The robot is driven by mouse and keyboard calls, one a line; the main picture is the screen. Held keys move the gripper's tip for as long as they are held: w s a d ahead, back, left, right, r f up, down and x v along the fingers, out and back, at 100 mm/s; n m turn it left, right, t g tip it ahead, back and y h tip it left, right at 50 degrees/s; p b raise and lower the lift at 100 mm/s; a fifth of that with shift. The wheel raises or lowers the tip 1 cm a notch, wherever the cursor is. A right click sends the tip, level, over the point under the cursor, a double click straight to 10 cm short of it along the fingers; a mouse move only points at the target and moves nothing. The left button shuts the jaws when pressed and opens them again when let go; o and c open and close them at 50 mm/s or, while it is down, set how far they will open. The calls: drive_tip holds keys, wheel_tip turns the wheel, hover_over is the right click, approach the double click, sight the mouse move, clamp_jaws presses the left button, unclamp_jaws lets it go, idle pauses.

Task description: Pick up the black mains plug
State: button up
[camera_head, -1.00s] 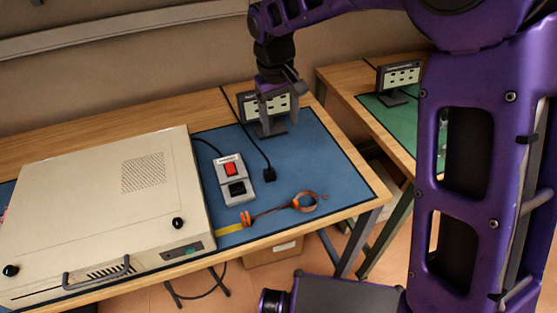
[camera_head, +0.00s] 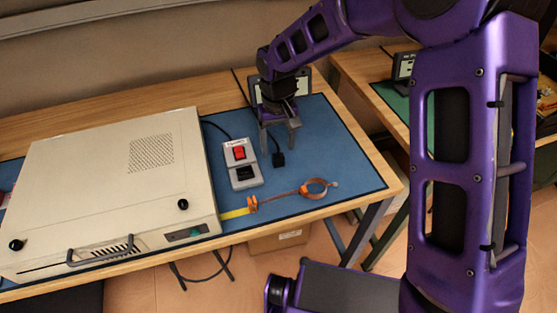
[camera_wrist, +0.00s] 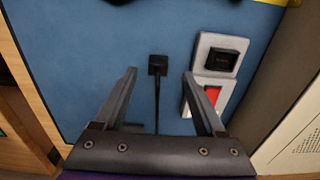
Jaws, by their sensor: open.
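The black mains plug (camera_head: 278,159) lies on the blue mat (camera_head: 330,155), just right of the grey switch box. In the wrist view the plug (camera_wrist: 157,65) sits ahead of the fingertips, roughly midway between them, with its black cable running back between the fingers. My gripper (camera_head: 280,138) is open and empty, pointing down above the mat close to the plug. It also shows in the wrist view (camera_wrist: 160,73). The height of the fingers above the plug is hard to tell.
The grey box (camera_head: 242,164) with a red switch and black socket stands left of the plug. A large beige case (camera_head: 110,190) fills the left. A small sign stands behind my gripper. The mat's right side is clear.

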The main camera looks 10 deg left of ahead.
sight(278, 155)
drive_tip(key=f, duration=0.5)
drive_tip(key=shift+w+f+b, duration=0.1)
drive_tip(key=shift+w+b, duration=0.1)
drive_tip(key=shift+b, duration=0.15)
drive_tip(key=shift+c, duration=0.3)
drive_tip(key=c, duration=1)
